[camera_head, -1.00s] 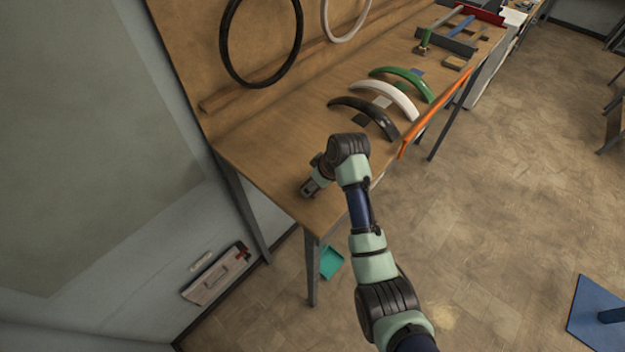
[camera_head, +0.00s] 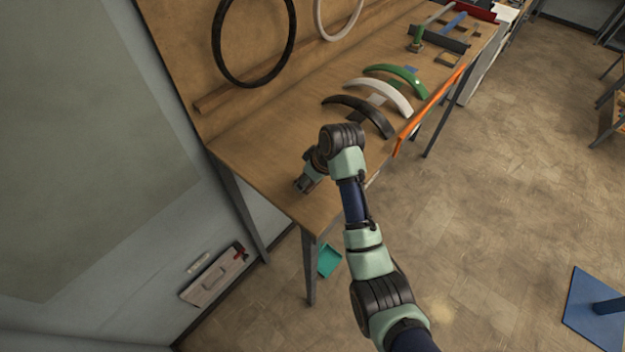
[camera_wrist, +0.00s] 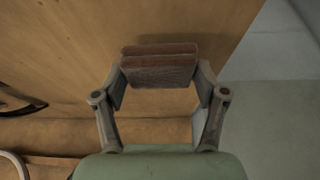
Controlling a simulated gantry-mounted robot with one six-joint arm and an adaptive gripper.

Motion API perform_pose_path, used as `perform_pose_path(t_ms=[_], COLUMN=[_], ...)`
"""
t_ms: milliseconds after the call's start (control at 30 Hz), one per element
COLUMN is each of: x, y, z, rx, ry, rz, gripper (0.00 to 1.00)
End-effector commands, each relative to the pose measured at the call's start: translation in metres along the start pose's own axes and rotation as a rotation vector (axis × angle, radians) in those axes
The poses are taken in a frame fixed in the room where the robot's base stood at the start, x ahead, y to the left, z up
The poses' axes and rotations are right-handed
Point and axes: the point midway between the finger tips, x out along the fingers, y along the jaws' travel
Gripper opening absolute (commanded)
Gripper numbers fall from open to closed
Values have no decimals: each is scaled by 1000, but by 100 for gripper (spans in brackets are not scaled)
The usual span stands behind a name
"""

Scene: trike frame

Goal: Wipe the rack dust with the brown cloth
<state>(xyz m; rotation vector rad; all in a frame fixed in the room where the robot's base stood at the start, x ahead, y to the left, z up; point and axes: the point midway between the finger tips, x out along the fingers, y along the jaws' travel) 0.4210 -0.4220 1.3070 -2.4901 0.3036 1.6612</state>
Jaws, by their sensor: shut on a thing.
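My gripper (camera_wrist: 160,86) is shut on the brown cloth (camera_wrist: 159,70), which looks like a folded, layered reddish-brown block between the two fingers in the wrist view. The cloth is over the wooden bench top; I cannot tell whether it touches the wood. In the head view my gripper (camera_head: 305,184) is low over the near left end of the wooden bench (camera_head: 262,160). The cloth is hidden or too small to make out there. No dust shows clearly in either view, and I cannot tell which part is the rack.
Black (camera_head: 362,112), white (camera_head: 388,94) and green (camera_head: 402,78) fenders lie farther along the bench, beside an orange bar (camera_head: 428,110). A black ring (camera_head: 217,42) and a white ring (camera_head: 318,20) are at the back panel. The bench's near left end looks clear.

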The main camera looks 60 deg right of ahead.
Motion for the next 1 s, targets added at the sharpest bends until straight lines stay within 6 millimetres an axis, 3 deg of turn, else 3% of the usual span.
perform_pose_path(t_ms=[600, 1000], x=[-47, -46], y=[-7, -12], z=[-24, -26], rx=[-14, -17], ry=[0, 0], rz=[-6, -8], gripper=[34, 34])
